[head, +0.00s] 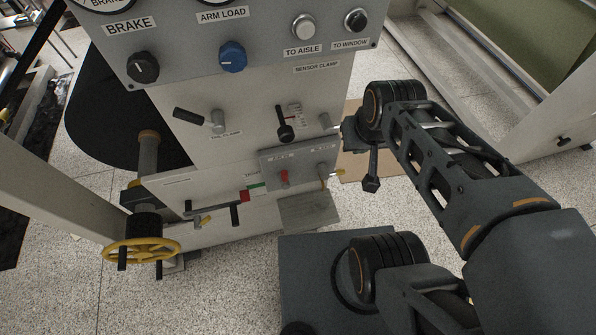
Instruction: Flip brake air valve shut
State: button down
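No label in the head view reads brake air valve, and I cannot tell for certain which fitting it is. A small yellow piece (340,172) sticks out at the right edge of the cabinet's lower grey plate. Another yellow lever (204,221) sits low on the cabinet front, beside a black crank. The black BRAKE knob (143,67) is on the upper panel at the left. My gripper (371,184) is at the cabinet's right side, pointing down, just right of the first yellow piece. A gap shows between them. Its fingers are too small and dark to read.
The lower plate (267,162) carries a red toggle and another small toggle. Black-handled levers (285,132) and (190,117) project from the cabinet front. A yellow handwheel (141,251) stands at lower left. Speckled floor (210,300) is open in front; a white frame stands at right.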

aim_at(284, 176)
jog(key=k, duration=0.8)
jog(key=u, duration=0.65)
jog(key=i, duration=0.5)
jog(key=u, duration=0.05)
